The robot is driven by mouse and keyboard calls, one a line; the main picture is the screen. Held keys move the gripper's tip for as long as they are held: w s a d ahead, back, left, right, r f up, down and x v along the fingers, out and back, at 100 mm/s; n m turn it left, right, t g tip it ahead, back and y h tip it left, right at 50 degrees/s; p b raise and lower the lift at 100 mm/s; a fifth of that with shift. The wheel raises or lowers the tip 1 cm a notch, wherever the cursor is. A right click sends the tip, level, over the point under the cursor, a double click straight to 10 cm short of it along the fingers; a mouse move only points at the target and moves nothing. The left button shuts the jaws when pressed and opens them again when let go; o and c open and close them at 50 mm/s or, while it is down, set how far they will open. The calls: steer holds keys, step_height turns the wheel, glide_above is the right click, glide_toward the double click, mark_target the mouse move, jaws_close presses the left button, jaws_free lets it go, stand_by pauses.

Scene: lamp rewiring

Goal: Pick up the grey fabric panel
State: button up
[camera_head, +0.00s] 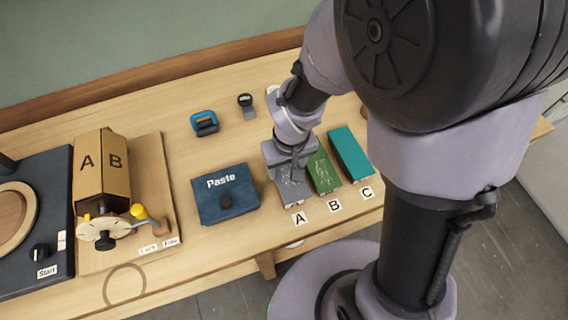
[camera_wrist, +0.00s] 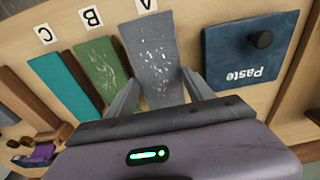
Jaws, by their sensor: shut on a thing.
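The grey fabric panel (camera_wrist: 152,57) is a flat strip with pale specks. In the wrist view it lies between the two fingers of my gripper (camera_wrist: 162,82), beside the label A. In the head view the panel (camera_head: 291,191) shows behind label A, and my gripper (camera_head: 287,172) is over its far part, hiding that end. My gripper is shut on the panel. I cannot tell whether the panel is lifted off the table.
A green panel (camera_head: 323,172) and a teal panel (camera_head: 350,154) lie to the right. A blue Paste box (camera_head: 226,194) with a dark knob is to the left. A cardboard A/B box (camera_head: 103,170), a blue clamp-like item (camera_head: 204,123) and a small dark tool (camera_head: 247,105) stand farther off.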

mark_target(297, 183)
steer(key=s, duration=0.1)
steer(key=s+d, duration=0.2)
steer(key=shift+s+d+r, duration=0.1)
steer(key=shift+s+r, duration=0.15)
steer(key=shift+s, duration=0.15)
steer(key=s+b, duration=0.1)
steer(key=b, duration=0.2)
steer(key=s+d+b, duration=0.1)
steer(key=b, duration=0.2)
steer(key=s+d+f+b, duration=0.1)
steer(key=s+b, duration=0.1)
steer(key=b, duration=0.1)
steer(key=shift+d+b, duration=0.2)
steer(key=shift+b, duration=0.2)
steer(key=s+d+r+b, duration=0.1)
steer(key=s+d+b, duration=0.1)
steer(key=s, duration=0.3)
steer(key=shift+d+r+b, duration=0.4)
steer(key=shift+b, duration=0.15)
